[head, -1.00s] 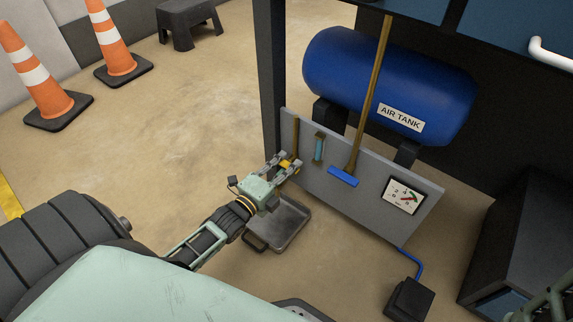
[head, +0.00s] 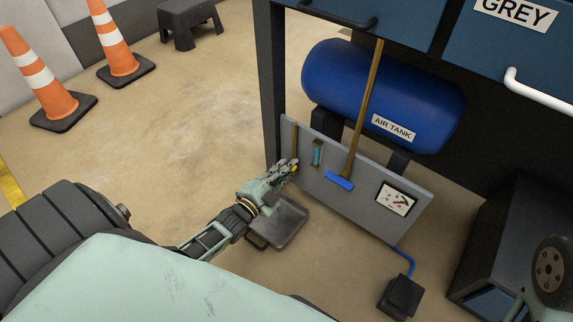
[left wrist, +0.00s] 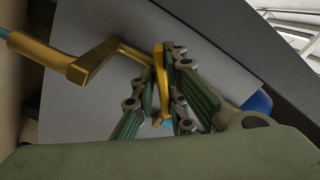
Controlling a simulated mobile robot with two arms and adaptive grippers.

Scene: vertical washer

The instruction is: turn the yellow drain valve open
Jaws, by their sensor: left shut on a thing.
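The yellow drain valve handle (head: 294,169) is at the left end of the grey panel (head: 330,203), mostly hidden by my left gripper (head: 290,166). In the left wrist view, the yellow lever (left wrist: 160,65) stands between the fingers of my left gripper (left wrist: 163,92), which is shut on it. A brass pipe (left wrist: 62,64) comes in from the left and bends near the lever. I cannot tell how far open the valve is. My right gripper is not in view.
A metal tray (head: 278,226) lies on the floor below the gripper. A blue lever handle (head: 340,181), a gauge (head: 396,199) and a blue air tank (head: 345,85) are to the right. A black box (head: 400,296) with a blue hose stands lower right.

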